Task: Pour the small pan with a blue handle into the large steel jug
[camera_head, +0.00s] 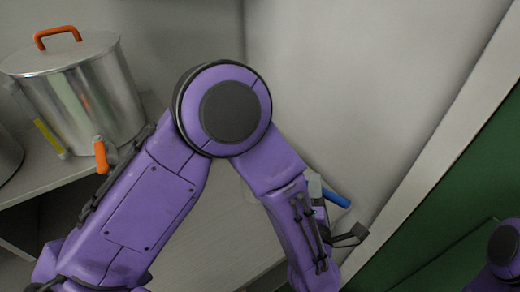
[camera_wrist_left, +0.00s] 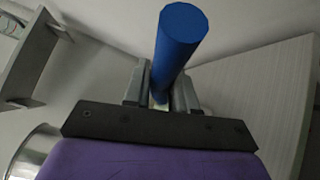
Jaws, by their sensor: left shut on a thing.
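My left gripper (camera_head: 318,190) is shut on the blue handle (camera_head: 337,199) of the small pan, beyond my forearm in the head view. In the left wrist view the gripper (camera_wrist_left: 161,92) has its grey fingers on both sides of the blue handle (camera_wrist_left: 180,38), which points up and towards the camera. The pan's bowl and contents are hidden in both views. I cannot make out the large steel jug for sure. A shiny steel vessel (camera_wrist_left: 36,150) shows in part at the lower left of the wrist view; I cannot tell which it is. My right gripper is out of view.
A lidded steel pot (camera_head: 95,95) with orange handle and tap stands on the pale counter (camera_head: 45,182) at left. Another steel vessel (camera_head: 7,155) is cut off at the left edge. A pale wall (camera_head: 350,80) and green panel (camera_head: 465,195) lie right.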

